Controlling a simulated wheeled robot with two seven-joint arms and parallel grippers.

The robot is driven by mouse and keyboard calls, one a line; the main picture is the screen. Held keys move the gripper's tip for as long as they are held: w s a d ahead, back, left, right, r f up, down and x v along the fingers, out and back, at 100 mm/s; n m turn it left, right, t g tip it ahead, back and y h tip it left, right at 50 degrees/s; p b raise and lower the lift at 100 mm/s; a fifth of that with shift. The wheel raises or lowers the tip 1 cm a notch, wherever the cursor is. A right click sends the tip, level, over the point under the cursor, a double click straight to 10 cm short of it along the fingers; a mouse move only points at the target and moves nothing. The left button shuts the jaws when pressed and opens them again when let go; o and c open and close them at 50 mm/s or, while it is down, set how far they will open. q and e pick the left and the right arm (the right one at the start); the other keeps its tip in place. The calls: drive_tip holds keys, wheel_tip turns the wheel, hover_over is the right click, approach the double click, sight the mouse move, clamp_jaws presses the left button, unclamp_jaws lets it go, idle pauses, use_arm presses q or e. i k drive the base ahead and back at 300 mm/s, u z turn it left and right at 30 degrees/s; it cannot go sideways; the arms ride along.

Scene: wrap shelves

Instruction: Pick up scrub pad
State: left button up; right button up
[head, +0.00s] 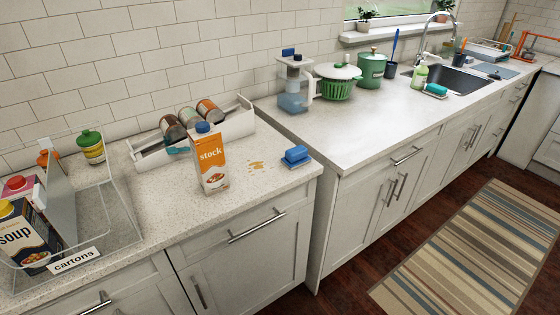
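A blue pad-like block (296,155), which looks like the scrub pad, lies on the left counter near its right front corner. It sits right of the stock carton and a brownish spill (257,166). A second, teal sponge-like block (436,90) lies by the sink on the far counter. I cannot tell for certain which of the two is the scrub pad. Neither of my grippers shows in the head view.
An orange and white stock carton (210,158) stands left of the spill. A clear bin (128,206) labelled cartons is at the left, and a white rack (240,119) with jars is behind.

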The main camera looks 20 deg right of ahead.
sight(296, 156)
drive_tip(key=k, duration=1.15)
drive_tip(key=z, duration=0.8)
drive_tip(key=i, duration=1.2)
drive_tip(key=u, duration=0.7)
drive_tip(key=i, duration=0.55)
drive_tip(key=u, duration=0.55)
